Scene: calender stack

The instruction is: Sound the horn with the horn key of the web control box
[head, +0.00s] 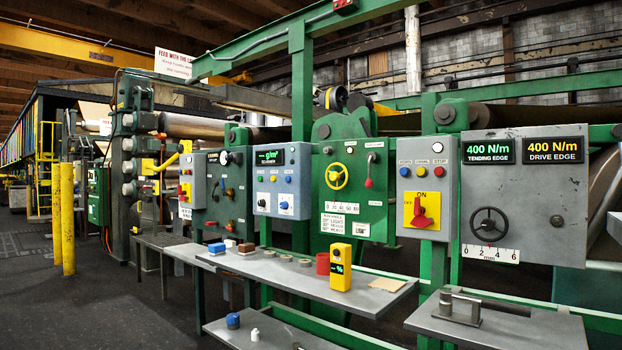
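A light grey control box (410,215) hangs on a green post right of centre. It has a row of small coloured buttons (421,171) near its top and a red rotary switch on a yellow plate (422,210) marked ON. The button labels are too small to read surely, so I cannot tell which one is the horn key. Other boxes with buttons stand further left: a grey-blue one with a green g/m² display (270,157) and a small grey one (185,192). I cannot tell which is the web control box. My gripper is not in view.
A grey shelf (300,277) with a yellow meter (341,267) and small items juts out before the panels. A lower shelf (500,325) bears a metal tool at the right. Yellow posts (68,219) stand left. Dark floor (110,300) is free at front left.

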